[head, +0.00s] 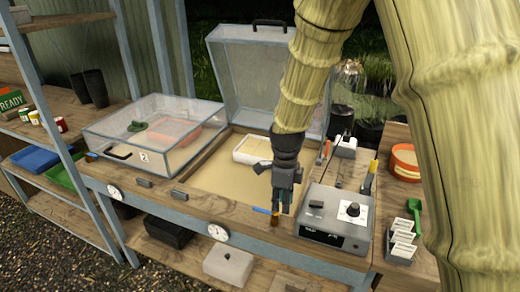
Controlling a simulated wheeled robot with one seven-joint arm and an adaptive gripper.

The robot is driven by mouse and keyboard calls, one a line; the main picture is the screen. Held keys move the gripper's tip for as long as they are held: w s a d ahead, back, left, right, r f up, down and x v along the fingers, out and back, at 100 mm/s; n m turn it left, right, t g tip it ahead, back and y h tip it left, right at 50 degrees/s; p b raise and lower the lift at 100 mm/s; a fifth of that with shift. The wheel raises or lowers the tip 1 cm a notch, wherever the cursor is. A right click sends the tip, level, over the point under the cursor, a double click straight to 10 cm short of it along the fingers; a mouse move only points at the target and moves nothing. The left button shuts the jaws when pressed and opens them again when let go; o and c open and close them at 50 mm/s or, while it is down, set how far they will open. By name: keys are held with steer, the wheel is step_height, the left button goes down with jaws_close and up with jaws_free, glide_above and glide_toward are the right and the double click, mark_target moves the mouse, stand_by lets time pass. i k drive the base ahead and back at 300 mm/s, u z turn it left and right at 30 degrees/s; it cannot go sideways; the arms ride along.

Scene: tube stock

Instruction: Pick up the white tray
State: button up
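The white tray (250,150) lies on the sandy bed inside the open clear-lidded case, right of the middle of the bench. It looks rectangular, and my dark gripper hides part of its right side. My gripper (280,206) hangs pointing down in front of and to the right of the tray, over the front edge of the case. Nothing clearly shows between its fingers, and the view is too small to tell how far apart they are.
The raised clear lid (240,75) stands behind the bed. A closed clear case (150,125) is to the left. A grey control box (335,218) with a dial stands right of my gripper. Bare sandy bed (222,180) lies in front of the tray.

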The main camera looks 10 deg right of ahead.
mark_target(252, 148)
steer(key=i, duration=1.2)
